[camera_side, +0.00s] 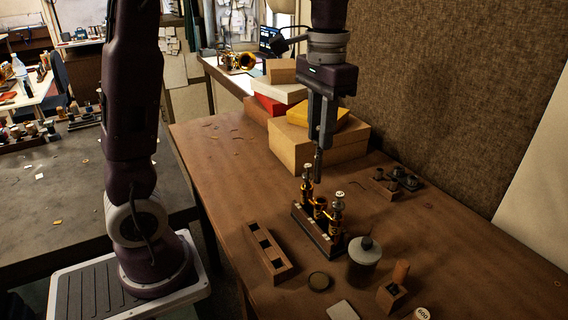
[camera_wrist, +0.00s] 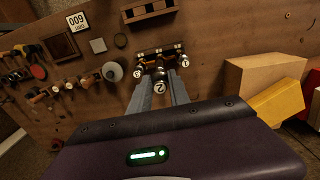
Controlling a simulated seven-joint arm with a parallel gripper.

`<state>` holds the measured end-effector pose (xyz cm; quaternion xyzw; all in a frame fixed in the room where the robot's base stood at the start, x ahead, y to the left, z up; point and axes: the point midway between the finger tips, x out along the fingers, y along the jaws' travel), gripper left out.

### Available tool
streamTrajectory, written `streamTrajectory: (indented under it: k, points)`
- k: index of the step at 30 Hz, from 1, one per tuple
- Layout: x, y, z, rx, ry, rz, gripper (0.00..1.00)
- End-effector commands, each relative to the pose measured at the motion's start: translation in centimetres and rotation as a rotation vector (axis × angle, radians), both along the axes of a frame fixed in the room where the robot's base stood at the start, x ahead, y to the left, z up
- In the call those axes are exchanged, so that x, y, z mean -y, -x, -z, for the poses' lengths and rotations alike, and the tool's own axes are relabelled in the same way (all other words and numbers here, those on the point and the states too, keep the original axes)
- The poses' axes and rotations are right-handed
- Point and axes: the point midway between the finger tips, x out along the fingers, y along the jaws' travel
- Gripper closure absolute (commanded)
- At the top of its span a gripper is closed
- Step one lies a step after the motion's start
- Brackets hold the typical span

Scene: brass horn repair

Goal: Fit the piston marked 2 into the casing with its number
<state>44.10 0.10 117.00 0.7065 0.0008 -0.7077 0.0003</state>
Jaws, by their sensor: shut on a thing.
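My gripper (camera_side: 320,143) is shut on the piston marked 2 (camera_side: 318,166), which hangs upright above the casing block. The casing block (camera_side: 318,236) has three brass casings in a row. The middle casing (camera_side: 320,204) looks open at the top, below the held piston, with a gap between them. The outer casings carry pistons, with caps marked 3 (camera_wrist: 136,73) and 1 (camera_wrist: 185,63) in the wrist view. The casings' own numbers are too small to read.
An empty wooden rack (camera_side: 267,250) with three holes lies left of the block. Boxes (camera_side: 310,146) are stacked behind.

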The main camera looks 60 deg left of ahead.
Motion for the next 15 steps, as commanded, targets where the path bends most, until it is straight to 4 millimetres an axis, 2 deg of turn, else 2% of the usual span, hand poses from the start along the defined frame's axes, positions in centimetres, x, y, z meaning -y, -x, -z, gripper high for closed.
streamTrajectory:
  k: [1, 4, 15]
  points:
    - [0.09, -0.77, -0.36, 0.001, 0.0, 0.002, 1.0]
    - [0.2, -1.38, -0.77, 0.001, 0.001, 0.003, 1.0]
    - [0.18, -1.34, -0.28, -0.001, 0.001, 0.002, 1.0]
